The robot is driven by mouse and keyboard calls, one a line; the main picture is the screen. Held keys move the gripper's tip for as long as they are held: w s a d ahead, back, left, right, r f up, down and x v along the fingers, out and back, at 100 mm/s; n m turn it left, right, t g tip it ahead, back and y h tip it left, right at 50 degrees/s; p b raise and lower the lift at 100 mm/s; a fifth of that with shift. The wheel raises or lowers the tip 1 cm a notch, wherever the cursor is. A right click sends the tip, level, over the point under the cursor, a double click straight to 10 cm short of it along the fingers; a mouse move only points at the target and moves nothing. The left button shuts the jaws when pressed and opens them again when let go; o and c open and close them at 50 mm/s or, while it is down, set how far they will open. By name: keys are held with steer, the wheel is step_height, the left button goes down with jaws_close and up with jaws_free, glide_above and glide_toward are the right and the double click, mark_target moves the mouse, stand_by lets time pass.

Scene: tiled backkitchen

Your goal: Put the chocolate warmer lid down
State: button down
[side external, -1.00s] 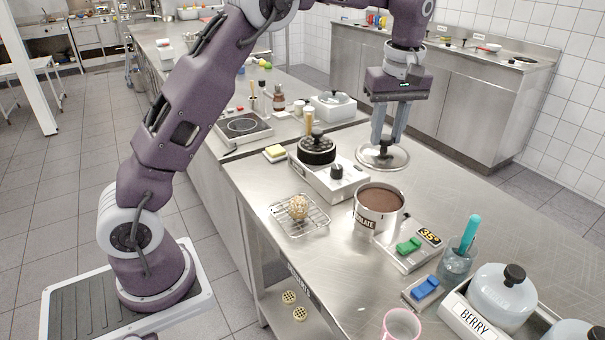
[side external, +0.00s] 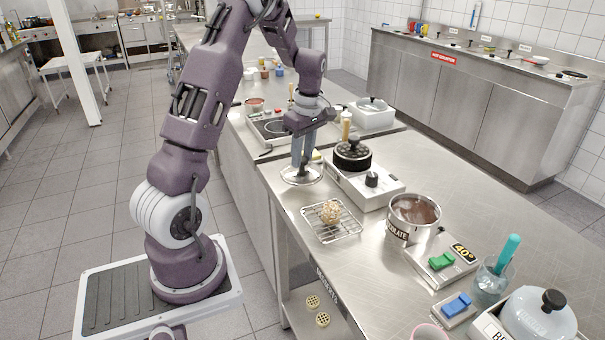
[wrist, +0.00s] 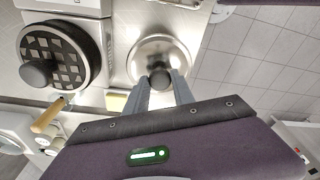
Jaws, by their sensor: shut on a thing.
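The chocolate warmer lid (side external: 303,176) is a shiny steel disc with a dark knob. My gripper (side external: 302,160) is shut on its knob from above. The lid is level, at or just above the left edge of the steel counter; I cannot tell whether it touches. In the wrist view the lid (wrist: 158,56) shows below the fingers (wrist: 160,80), with the dark knob between the fingertips. The chocolate warmer (side external: 414,216) is a steel pot of brown chocolate, uncovered, further right on the counter.
A waffle iron (side external: 352,156) on a white base stands just right of the lid. A wire rack (side external: 331,222) with a round waffle-like piece lies in front. The counter (side external: 440,165) is clear behind the warmer.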

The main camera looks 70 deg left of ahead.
mark_target(304, 159)
step_height(304, 159, down, 4)
steer(key=shift+f, duration=0.1)
steer(key=shift+f, duration=0.1)
steer(key=c, duration=1.1)
jaws_free()
step_height(304, 159, up, 12)
steer(key=d, duration=0.1)
steer(key=s+d+r+m+t, duration=0.2)
steer(key=d+r+m, duration=0.5)
steer(key=d, duration=0.5)
steer(key=s+d+m+t, duration=0.1)
steer(key=s+d+m, duration=0.4)
steer(key=s+d+m+t, duration=0.1)
steer(key=s+d+m, duration=0.4)
steer(key=s+d+m+t+h, duration=0.1)
steer(key=s+d+m+t, duration=0.1)
steer(key=s+d+m, duration=0.3)
steer(key=shift+s+d+r+m, duration=0.2)
steer(key=shift+d+r+m, duration=0.1)
steer(key=shift+d, duration=0.25)
